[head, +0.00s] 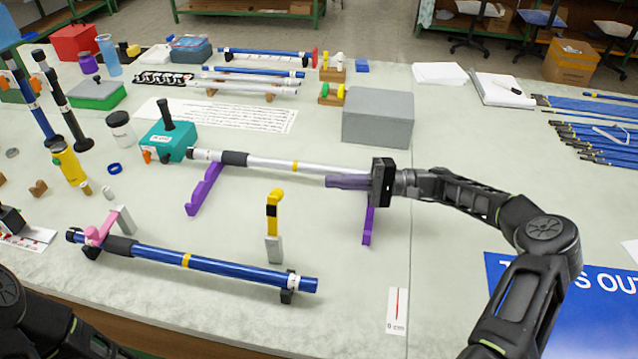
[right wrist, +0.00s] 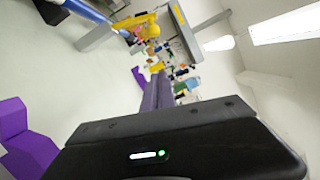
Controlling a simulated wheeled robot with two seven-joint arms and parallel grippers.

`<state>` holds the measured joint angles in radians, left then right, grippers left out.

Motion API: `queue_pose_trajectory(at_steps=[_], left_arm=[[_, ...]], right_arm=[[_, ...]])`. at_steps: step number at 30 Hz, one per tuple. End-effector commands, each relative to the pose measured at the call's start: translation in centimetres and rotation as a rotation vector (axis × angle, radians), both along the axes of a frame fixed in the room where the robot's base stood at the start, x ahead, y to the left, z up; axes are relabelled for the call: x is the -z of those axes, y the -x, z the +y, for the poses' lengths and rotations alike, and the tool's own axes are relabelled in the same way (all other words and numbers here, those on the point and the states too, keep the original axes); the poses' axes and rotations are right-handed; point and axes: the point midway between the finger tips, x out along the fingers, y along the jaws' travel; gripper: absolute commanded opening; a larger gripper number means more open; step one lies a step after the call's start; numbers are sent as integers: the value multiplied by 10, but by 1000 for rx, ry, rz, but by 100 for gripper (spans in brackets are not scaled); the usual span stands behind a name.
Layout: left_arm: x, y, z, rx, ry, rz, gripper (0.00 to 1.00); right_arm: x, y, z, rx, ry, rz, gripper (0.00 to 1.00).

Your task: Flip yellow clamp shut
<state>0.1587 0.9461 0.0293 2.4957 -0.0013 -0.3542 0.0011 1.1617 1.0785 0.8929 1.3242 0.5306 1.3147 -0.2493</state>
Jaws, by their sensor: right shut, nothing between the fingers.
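The yellow clamp (head: 272,205) stands upright on a light grey block (head: 274,249) between the two rods, its yellow arm raised with a short bend at the top. In the right wrist view a yellow part, likely this clamp (right wrist: 140,22), shows near the top. My right gripper (head: 332,181) is to the right of the clamp and apart from it, with its purple fingers pointing left, shut and empty. In the right wrist view its fingers (right wrist: 157,95) are together. My left gripper is out of view; only part of my left arm shows at the lower left.
A silver rod (head: 262,162) rests on purple stands (head: 205,188) just behind my right gripper. A blue rod (head: 215,264) lies in front of the clamp, with a pink clamp (head: 98,235) at its left end. A grey box (head: 378,118) stands behind.

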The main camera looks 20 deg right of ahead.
Motion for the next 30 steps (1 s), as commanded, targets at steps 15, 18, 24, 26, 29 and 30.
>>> queue_pose_trajectory(at_steps=[15,18,24,26,29,30], left_arm=[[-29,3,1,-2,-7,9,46],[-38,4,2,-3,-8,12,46],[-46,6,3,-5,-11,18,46],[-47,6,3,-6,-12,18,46],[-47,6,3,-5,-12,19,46],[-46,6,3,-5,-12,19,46]], right_arm=[[-10,-28,86,-5,-3,0,0],[-15,-19,95,-2,-2,2,0],[-18,-1,106,-1,-1,1,0],[-18,2,108,-2,-1,-1,0],[-17,3,109,0,0,-1,0],[-17,3,109,0,0,-1,0]])
